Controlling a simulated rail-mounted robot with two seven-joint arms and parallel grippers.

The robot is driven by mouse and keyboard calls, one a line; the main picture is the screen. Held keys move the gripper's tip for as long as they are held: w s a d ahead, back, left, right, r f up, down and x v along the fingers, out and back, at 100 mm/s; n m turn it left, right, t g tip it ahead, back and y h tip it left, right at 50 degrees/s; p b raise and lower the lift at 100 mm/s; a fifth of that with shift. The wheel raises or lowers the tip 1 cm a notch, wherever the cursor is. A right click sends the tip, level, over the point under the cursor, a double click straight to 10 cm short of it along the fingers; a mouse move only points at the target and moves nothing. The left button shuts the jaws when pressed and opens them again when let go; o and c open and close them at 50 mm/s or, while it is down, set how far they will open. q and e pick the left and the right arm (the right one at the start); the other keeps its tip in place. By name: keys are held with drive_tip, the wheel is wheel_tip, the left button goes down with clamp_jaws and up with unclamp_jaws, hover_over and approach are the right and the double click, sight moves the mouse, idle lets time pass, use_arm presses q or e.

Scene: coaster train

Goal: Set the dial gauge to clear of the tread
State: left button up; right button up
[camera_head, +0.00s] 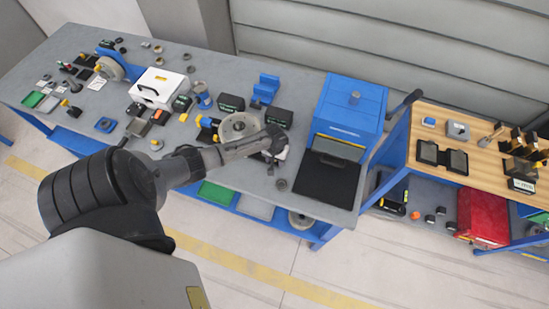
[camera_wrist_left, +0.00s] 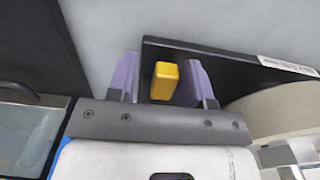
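My left gripper (camera_head: 275,142) reaches over the front right of the grey bench, beside a grey wheel (camera_head: 238,127) in a blue-and-yellow mount. In the left wrist view its two purple-grey fingers (camera_wrist_left: 157,82) stand apart on either side of a small yellow block (camera_wrist_left: 164,80). A narrow gap shows at the block's left; contact on the right is unclear. Behind it is a black plate or box (camera_wrist_left: 225,72) with a white label. A pale round part (camera_wrist_left: 285,125), likely the wheel, is at the right. I cannot make out the dial gauge for certain. My right gripper is not in view.
A blue cabinet (camera_head: 350,103) with a black mat (camera_head: 328,178) in front stands right of the gripper. Black boxes (camera_head: 280,117) and a blue stand (camera_head: 265,88) are close behind. A white case (camera_head: 160,86) lies left. A wooden-topped cart (camera_head: 460,130) stands farther right.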

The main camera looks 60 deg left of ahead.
use_arm(q)
drive_tip(key=shift+o, duration=0.3)
drive_tip(key=shift+a, duration=0.1)
drive_tip(key=shift+r, duration=0.5)
wheel_tip(320, 180, up, 13)
drive_tip(key=shift+p, duration=0.3)
drive_tip(key=shift+s+f, duration=0.1)
